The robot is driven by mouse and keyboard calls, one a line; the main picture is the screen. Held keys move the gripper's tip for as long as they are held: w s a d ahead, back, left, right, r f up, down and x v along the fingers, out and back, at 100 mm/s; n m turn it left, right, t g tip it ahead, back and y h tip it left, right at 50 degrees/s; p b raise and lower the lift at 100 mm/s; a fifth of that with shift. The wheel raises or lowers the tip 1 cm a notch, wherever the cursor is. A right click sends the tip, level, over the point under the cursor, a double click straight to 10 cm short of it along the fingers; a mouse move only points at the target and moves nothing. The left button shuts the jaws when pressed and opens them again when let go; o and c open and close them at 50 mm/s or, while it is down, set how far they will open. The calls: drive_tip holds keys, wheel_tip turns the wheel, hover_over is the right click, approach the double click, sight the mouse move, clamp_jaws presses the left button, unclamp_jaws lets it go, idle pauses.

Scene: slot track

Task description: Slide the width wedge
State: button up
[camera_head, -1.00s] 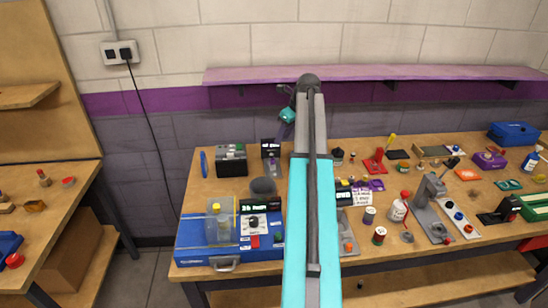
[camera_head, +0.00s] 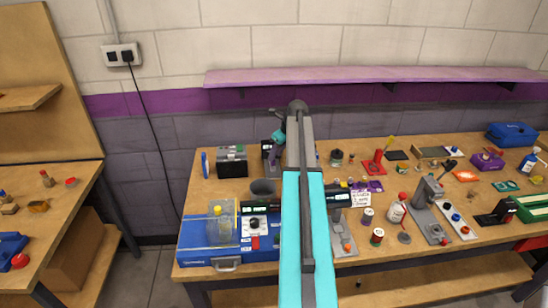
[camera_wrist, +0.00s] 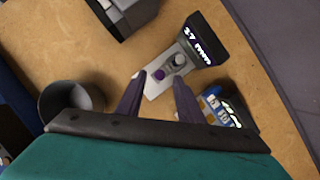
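A small slot-track device (camera_wrist: 157,88) with a grey plate and a dark display (camera_wrist: 196,42) reading a value in mm stands on the bench in the wrist view. I take the purple knob to be the wedge's slider, though I cannot be sure. Contact cannot be told.
A dark round cup (camera_wrist: 72,100) stands left of the device in the wrist view. A grey-black box (camera_wrist: 124,14) is behind it, and a blue-labelled unit (camera_wrist: 226,106) is close on the right. In the head view a blue case (camera_head: 208,240) stands in front; a purple shelf (camera_head: 360,76) runs behind.

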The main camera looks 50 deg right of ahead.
sight(273, 165)
drive_tip(key=shift+p+x, duration=0.35)
drive_tip(key=shift+x, duration=1.4)
clamp_jaws()
